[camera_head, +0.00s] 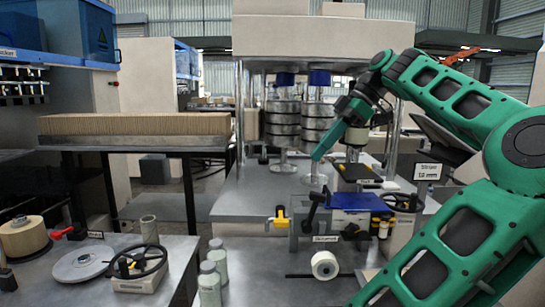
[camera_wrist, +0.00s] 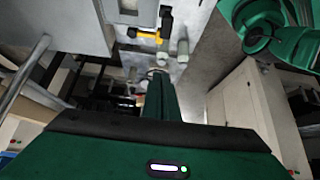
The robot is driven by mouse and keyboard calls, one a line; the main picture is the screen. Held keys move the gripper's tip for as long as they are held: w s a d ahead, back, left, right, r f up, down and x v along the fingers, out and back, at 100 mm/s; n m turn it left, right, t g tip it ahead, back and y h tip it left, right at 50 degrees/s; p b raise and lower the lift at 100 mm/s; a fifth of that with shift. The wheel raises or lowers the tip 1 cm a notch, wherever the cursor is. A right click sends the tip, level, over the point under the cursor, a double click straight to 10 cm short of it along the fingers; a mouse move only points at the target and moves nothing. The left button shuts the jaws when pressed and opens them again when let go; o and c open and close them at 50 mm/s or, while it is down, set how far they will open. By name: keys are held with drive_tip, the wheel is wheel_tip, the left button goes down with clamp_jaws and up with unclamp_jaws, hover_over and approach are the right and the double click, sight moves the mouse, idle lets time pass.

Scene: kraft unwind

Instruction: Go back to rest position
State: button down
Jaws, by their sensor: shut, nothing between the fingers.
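A white roll (camera_head: 324,265) lies in front. Several capped bottles (camera_head: 209,285) and a handwheel (camera_head: 137,262) stand lower left. Stacked rolls (camera_head: 284,125) rise behind my gripper.

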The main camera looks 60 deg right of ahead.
drive_tip(key=w+a+f+m+g+h, duration=0.1)
drive_tip(key=w+a+f+m+g, duration=0.1)
drive_tip(key=w+a+f+m, duration=0.5)
drive_tip(key=w+a+f+g+h, duration=0.1)
drive_tip(key=w+a+f, duration=0.1)
drive_tip(key=a+f, duration=0.6)
drive_tip(key=s+a+f+m+g+h, duration=0.1)
drive_tip(key=s+a+f+m, duration=0.1)
drive_tip(key=a+f, duration=0.3)
drive_tip(key=s+a+f+m+g, duration=0.2)
drive_tip(key=a+f, duration=0.3)
drive_tip(key=f, duration=0.3)
drive_tip(key=shift+a+f+m+h, duration=0.2)
drive_tip(key=shift+a+m+h, duration=0.2)
drive_tip(key=shift+m, duration=0.5)
